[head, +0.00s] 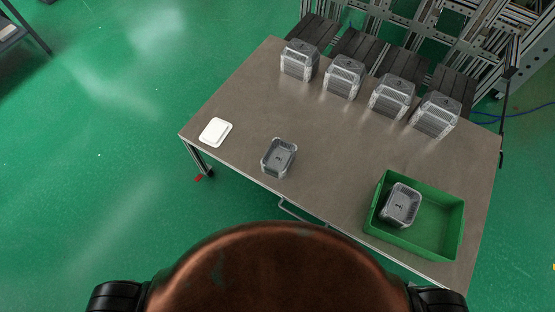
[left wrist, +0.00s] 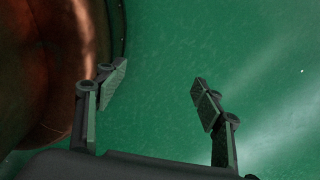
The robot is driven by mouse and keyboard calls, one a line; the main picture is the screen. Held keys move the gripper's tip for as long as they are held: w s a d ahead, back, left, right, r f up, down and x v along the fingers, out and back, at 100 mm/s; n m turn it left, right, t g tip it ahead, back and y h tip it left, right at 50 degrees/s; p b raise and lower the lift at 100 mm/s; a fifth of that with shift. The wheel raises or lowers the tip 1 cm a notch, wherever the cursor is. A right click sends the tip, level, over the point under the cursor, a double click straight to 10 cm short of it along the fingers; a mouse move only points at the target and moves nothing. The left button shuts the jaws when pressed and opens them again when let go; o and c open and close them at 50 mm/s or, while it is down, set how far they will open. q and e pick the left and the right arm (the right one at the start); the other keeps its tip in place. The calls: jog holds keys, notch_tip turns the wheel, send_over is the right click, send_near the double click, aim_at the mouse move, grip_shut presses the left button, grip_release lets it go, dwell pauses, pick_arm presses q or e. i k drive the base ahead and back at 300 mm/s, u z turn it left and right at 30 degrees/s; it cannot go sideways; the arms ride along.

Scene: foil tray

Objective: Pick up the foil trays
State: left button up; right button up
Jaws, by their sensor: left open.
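A silver foil tray (head: 279,157) stands by itself near the front edge of the table, left of the green crate. Another foil tray (head: 400,205) sits inside the green crate (head: 449,248), in its left part. Several stacks of foil trays, such as the leftmost stack (head: 299,60), stand in a row along the table's back edge. In the left wrist view my left gripper (left wrist: 160,83) is open and empty, with only green floor between its fingers. My right gripper is not in view, and neither gripper shows in the head view.
The grey-brown table (head: 315,130) has clear room in its middle. A white lid-like piece (head: 215,132) lies at its left corner. Dark slatted conveyor sections (head: 405,66) and a metal frame stand behind the table. My copper-coloured body is close beside the left gripper.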

aim_at(276, 161)
jog(key=z, duration=0.45)
jog(key=k, duration=1)
jog(key=u, duration=0.6)
jog(key=i, duration=0.55)
jog(key=u, duration=0.5)
